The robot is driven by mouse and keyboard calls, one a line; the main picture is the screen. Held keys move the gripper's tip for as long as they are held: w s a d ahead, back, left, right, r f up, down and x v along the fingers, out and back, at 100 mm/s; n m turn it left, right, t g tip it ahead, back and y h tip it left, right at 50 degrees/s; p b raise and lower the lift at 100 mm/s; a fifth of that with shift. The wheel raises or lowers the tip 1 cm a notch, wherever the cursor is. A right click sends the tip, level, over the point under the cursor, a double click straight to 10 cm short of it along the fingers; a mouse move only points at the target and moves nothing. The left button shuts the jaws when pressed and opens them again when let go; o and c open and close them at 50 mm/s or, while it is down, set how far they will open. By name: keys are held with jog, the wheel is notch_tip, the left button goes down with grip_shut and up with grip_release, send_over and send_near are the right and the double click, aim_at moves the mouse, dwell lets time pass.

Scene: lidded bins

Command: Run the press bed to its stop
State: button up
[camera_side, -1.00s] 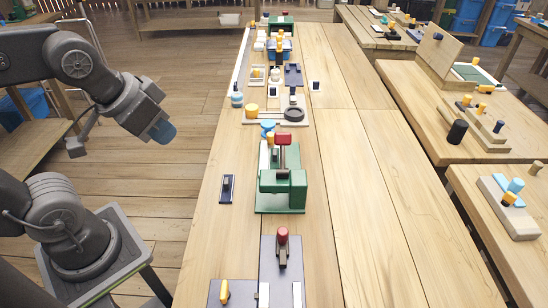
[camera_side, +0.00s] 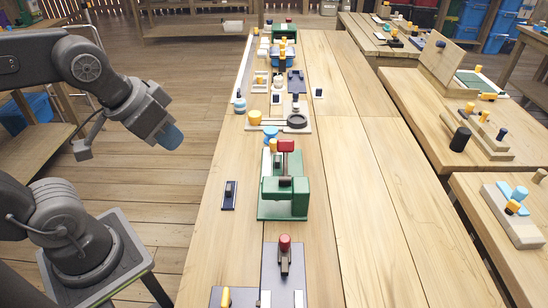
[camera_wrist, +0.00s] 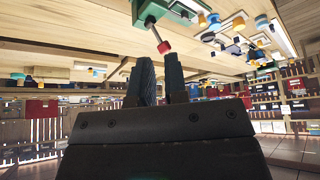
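The green press (camera_side: 297,203) stands on the long wooden bench, with a green base plate and a red-topped handle (camera_side: 286,146). In the wrist view a green body (camera_wrist: 182,10) with a red-tipped lever (camera_wrist: 163,46) shows at the top, beyond my fingers; it looks like the press. Which part is the sliding bed I cannot tell. My gripper (camera_side: 172,138) hangs left of the bench, apart from the press and touching nothing. In the wrist view its two dark fingers (camera_wrist: 160,72) stand a little apart with nothing between them.
A dark plate with a red-knobbed lever (camera_side: 284,255) lies nearer on the bench. A small dark blue block (camera_side: 229,195) lies left of the press. Several small fixtures stand behind it. The bench's right side (camera_side: 365,200) is clear.

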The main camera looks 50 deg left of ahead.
jog(key=o, duration=0.6)
jog(key=w+a+n+y, duration=0.1)
jog(key=w+a, duration=0.1)
jog(key=w, duration=0.9)
jog(key=shift+a+r+n, duration=0.3)
jog(key=shift+r+n, duration=0.05)
jog(key=shift+n, duration=0.05)
jog(key=shift+o, duration=0.9)
jog(key=w+a+f+n+g, duration=0.1)
jog(key=w+a+f, duration=0.2)
jog(key=w, duration=0.6)
jog(key=shift+w+f+n, duration=0.2)
jog(key=shift+w+n, duration=0.1)
jog(key=shift+w, duration=0.05)
jog(key=n+y, duration=0.1)
jog(key=n, duration=0.1)
send_over(273, 141)
jog(key=s+d, duration=0.3)
jog(key=s, duration=0.2)
notch_tip(273, 141, down, 15)
jog(key=shift+g, duration=0.3)
jog(key=x, duration=1.4)
jog(key=shift+w+a+r, duration=0.1)
jog(key=shift+w+a, duration=0.15)
jog(key=shift+a, duration=0.1)
jog(key=shift+c, duration=0.3)
